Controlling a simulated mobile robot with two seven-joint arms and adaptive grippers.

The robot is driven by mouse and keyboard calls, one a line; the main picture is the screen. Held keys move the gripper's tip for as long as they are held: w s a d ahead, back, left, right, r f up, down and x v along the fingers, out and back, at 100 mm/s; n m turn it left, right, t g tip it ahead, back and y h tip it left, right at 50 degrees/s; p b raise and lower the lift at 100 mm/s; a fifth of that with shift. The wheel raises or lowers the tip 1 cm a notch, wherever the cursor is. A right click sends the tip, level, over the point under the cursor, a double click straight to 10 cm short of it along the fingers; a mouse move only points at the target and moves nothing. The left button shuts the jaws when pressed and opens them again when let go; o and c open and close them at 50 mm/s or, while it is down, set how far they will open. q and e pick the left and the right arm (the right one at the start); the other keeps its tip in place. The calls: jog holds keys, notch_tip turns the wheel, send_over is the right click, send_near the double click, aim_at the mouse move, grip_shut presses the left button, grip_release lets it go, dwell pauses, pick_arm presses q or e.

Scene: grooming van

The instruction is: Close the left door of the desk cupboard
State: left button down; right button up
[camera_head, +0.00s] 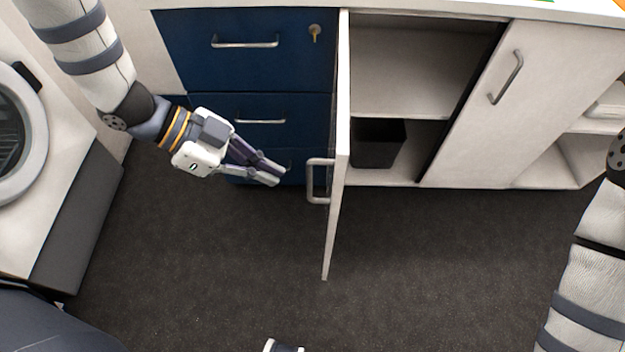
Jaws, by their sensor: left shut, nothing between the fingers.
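The desk cupboard's left door (340,130) stands open, swung out toward me and seen nearly edge-on. Its bar handle (318,181) is on the face turned to the left. The open compartment (410,75) shows a shelf to the right of the door. The cupboard's right door (505,110) is shut. My left gripper (276,175) is shut and empty, left of the open door and a short way from the handle, in front of the blue drawers. My right arm (590,270) shows at the right edge. A small piece of what may be my right gripper shows at the bottom edge, too little to judge.
Blue drawers (245,50) with bar handles and a key stand left of the cupboard. A black bin (378,143) sits inside the compartment's lower part. A white machine with a round door (35,120) is at the left. The dark floor (430,260) is clear.

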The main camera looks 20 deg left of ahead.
pick_arm(q)
jog(key=shift+w+d+f, duration=0.3)
jog(key=shift+d+f, duration=0.2)
jog(key=shift+d, duration=0.7)
jog(key=shift+w+d+f, duration=0.25)
jog(key=shift+d+f, duration=0.2)
jog(key=shift+d, duration=0.7)
jog(key=shift+w+d+f, duration=0.3)
jog(key=shift+d+f, duration=0.2)
jog(key=shift+d, duration=0.7)
